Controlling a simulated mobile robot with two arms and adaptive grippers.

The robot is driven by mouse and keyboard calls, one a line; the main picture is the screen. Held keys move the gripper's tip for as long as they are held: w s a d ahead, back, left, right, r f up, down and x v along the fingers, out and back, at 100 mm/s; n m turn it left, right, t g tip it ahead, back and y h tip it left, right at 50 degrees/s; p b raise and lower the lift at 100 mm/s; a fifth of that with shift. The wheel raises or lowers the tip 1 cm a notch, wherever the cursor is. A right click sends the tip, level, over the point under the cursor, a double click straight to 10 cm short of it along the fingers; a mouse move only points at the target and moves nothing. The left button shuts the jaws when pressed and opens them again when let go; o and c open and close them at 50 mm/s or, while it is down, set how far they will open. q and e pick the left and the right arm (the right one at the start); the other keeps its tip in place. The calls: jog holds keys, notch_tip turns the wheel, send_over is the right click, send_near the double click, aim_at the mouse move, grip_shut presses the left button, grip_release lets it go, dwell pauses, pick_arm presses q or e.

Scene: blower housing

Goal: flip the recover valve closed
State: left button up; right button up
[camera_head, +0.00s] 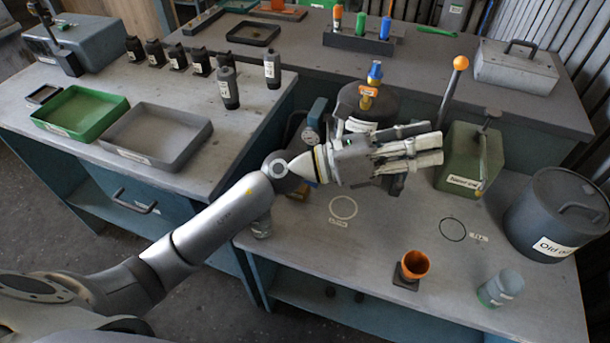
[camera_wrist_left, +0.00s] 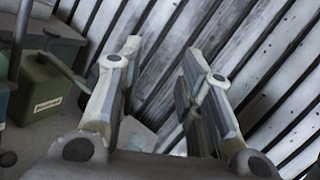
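My left gripper (camera_head: 436,147) is above the workbench, its fingers pointing right. In the left wrist view its two fingers (camera_wrist_left: 163,65) stand apart with nothing between them. A green box (camera_head: 468,160) with a white label, too small to read surely, stands just right of the fingertips. The green box also shows in the left wrist view (camera_wrist_left: 42,90), left of the fingers. Behind the gripper is a dark cylinder (camera_head: 367,103) with a blue and orange valve (camera_head: 372,82) on top. I cannot tell which part is the recover valve.
An orange-knobbed lever (camera_head: 453,88) stands behind the green box. A dark drum (camera_head: 555,215) labelled "Old oil" stands at right. Bare bench (camera_head: 370,235) lies below my gripper.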

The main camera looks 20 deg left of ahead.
pick_arm(q)
notch_tip(320, 180, down, 12)
jog(key=w+a+m+g+y, duration=0.25)
jog(key=m+g+y, duration=0.25)
jog(key=m+y, duration=0.35)
jog(key=w+a+f+m+y, duration=0.2)
jog(key=a+y, duration=0.3)
jog(key=a, duration=0.5)
jog(key=w+a+f+m+y, duration=0.1)
jog(key=w+a+f+y, duration=0.3)
jog(key=a, duration=0.6)
jog(key=shift+g+y, duration=0.3)
jog(key=shift+y, duration=0.25)
jog(key=f, duration=0.3)
jog(key=f+p, duration=0.1)
jog(key=f, duration=0.2)
jog(key=w+f, duration=0.1)
jog(key=f, duration=0.2)
jog(key=shift+d, duration=0.15)
grip_shut()
